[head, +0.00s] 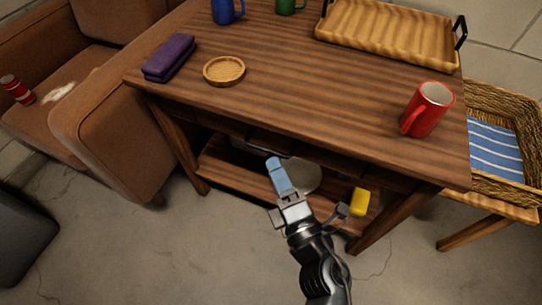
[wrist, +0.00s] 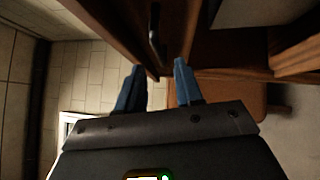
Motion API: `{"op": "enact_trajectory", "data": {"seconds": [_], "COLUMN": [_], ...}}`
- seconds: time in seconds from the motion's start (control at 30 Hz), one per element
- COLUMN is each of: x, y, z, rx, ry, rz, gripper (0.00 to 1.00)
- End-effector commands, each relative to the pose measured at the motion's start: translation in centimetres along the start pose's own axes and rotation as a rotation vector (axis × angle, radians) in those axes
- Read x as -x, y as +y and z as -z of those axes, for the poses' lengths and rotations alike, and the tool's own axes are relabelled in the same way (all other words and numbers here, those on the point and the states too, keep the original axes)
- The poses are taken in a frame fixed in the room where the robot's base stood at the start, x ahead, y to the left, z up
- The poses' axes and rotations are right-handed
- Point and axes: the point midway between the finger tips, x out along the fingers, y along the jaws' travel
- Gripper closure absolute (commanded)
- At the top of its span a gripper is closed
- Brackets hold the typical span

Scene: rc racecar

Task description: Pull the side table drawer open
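The wooden side table (head: 290,75) stands in front of me. Its drawer front lies in shadow under the top's front edge and is mostly hidden from the head view. In the wrist view, a dark handle (wrist: 155,35) runs along a brown wooden front, ahead of the gap between my fingers. My gripper (head: 274,164) reaches toward the table's front, below the top's edge. In the wrist view, the blue fingers of my gripper (wrist: 159,70) are apart with nothing held between them. The handle appears just beyond the fingertips; I cannot tell whether they touch it.
On the tabletop are a red mug (head: 428,110), a round coaster (head: 224,71), a purple folded cloth (head: 169,58) and a tray (head: 388,33). A yellow object (head: 359,202) is on the lower shelf. A brown armchair (head: 115,115) stands left, a wicker basket (head: 503,100) right.

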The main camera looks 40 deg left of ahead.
Motion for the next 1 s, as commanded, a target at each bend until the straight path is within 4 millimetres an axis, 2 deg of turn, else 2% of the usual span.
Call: {"op": "enact_trajectory", "data": {"seconds": [0.1,0.3,0.67,1.0], "x": [-1.9,-4.1,-4.6,-4.6], "y": [-0.1,-0.1,0.0,0.0], "z": [0.1,0.0,0.0,0.0], "rx": [0.001,0.000,-0.002,-0.002], "ry": [0.001,0.000,0.000,-0.001], "rz": [-0.002,-0.001,0.001,0.001], "gripper": [0.64,0.64,0.64,0.96]}}
